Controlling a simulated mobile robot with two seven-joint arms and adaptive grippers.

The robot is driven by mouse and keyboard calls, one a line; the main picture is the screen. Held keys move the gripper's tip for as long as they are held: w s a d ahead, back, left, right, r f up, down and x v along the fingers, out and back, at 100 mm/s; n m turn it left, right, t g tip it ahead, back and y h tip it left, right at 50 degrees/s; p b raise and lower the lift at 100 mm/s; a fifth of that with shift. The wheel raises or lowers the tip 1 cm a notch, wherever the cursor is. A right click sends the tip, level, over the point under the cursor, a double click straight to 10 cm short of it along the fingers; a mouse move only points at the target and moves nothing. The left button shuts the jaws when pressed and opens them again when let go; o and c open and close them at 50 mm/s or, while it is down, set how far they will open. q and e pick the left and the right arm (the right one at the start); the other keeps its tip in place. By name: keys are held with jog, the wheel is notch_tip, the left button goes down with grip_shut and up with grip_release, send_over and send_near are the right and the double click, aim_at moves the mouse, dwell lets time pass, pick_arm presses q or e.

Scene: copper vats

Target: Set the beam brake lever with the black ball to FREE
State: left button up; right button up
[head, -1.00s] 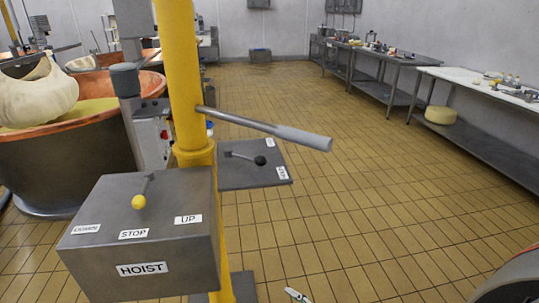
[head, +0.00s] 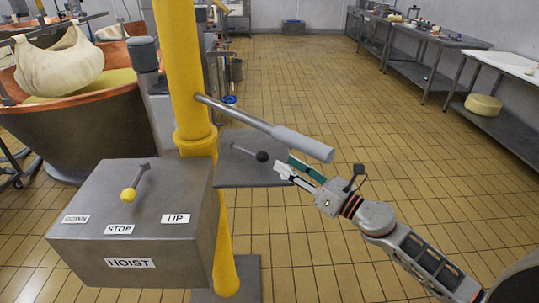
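The black ball (head: 262,156) sits on the end of a short grey lever (head: 246,151) over a grey plate (head: 232,172) fixed to the yellow post (head: 186,75). The lever points right, towards my gripper. My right gripper (head: 284,163) comes in from the lower right, its fingers apart and empty, tips just right of the ball. I cannot tell whether a fingertip touches it. The gripper covers the plate's right side, where its labels are, so I cannot read FREE. My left gripper is not in view.
A grey HOIST box (head: 135,262) with a yellow-ball lever (head: 129,194) stands left of the plate. A long grey bar (head: 265,126) juts from the post above the black ball. Copper vats (head: 85,130) stand at left. Tiled floor (head: 320,80) is open behind.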

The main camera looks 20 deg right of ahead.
aim_at(268, 159)
jog(key=n, duration=0.1)
jog(key=n+g, duration=0.1)
jog(key=n, duration=0.1)
jog(key=shift+w+f+y, duration=0.15)
jog(key=shift+w+y, duration=0.25)
jog(key=shift+w+d+f+n+g+y, duration=0.15)
jog(key=shift+w+f+n+g, duration=0.1)
jog(key=shift+n+g, duration=0.3)
jog(key=shift+w+d+f+n+g+y, duration=0.15)
jog(key=shift+f+n+g, duration=0.15)
jog(key=shift+n, duration=0.35)
jog(key=p+x, duration=0.1)
jog(key=x, duration=0.5)
jog(key=shift+a, duration=0.15)
jog(key=shift+p+x, duration=0.35)
jog(key=shift+x, duration=0.45)
grip_shut()
